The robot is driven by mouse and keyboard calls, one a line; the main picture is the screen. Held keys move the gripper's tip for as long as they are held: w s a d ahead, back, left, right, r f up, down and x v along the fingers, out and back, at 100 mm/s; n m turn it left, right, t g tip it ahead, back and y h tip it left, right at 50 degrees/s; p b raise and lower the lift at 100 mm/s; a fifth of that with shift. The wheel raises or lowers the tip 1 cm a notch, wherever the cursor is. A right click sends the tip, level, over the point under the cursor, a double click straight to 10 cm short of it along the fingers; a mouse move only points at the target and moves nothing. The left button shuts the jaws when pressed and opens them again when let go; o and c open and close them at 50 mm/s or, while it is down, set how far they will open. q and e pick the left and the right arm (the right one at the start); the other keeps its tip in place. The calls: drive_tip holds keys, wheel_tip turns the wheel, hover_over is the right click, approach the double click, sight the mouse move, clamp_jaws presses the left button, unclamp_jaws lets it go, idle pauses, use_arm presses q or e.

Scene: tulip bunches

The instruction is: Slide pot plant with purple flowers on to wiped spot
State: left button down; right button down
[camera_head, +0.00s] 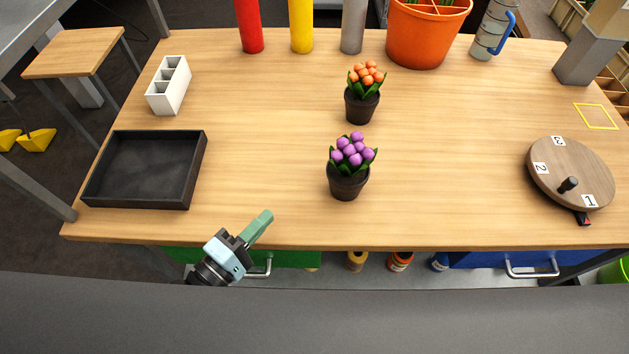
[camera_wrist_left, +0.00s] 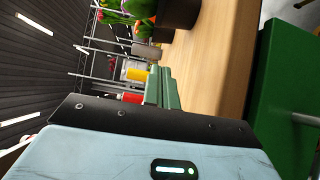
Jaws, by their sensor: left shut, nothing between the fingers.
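The pot plant with purple flowers (camera_head: 349,181) stands upright in a dark pot near the middle of the wooden table (camera_head: 260,130). My left gripper (camera_head: 262,222) is at the table's front edge, left of and nearer than the purple plant, and apart from it. Its green fingers are shut and empty. In the left wrist view the fingers (camera_wrist_left: 163,90) point along the table, and part of a dark pot (camera_wrist_left: 181,13) shows at the top. I see no clear mark of a wiped spot. My right gripper is not in view.
A second plant with orange flowers (camera_head: 361,104) stands just behind the purple one. A black tray (camera_head: 199,172) and white holder (camera_head: 183,88) are on the left. A round numbered board (camera_head: 560,160) is on the right. Cylinders and an orange pot (camera_head: 425,40) line the back.

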use_arm(q)
drive_tip(key=shift+w+d+r, duration=0.1)
drive_tip(key=shift+w+d, duration=0.15)
drive_tip(key=shift+w, duration=0.05)
drive_tip(key=p+x, duration=0.1)
drive_tip(key=x, duration=0.7)
drive_tip(key=shift+w+d, duration=0.2)
drive_tip(key=shift+w, duration=0.15)
drive_tip(key=d, duration=0.1)
drive_tip(key=w+d, duration=0.1)
drive_tip(key=d, duration=0.1)
drive_tip(key=shift+d+p, duration=0.1)
drive_tip(key=shift+p, duration=0.2)
drive_tip(key=shift+d, duration=0.55)
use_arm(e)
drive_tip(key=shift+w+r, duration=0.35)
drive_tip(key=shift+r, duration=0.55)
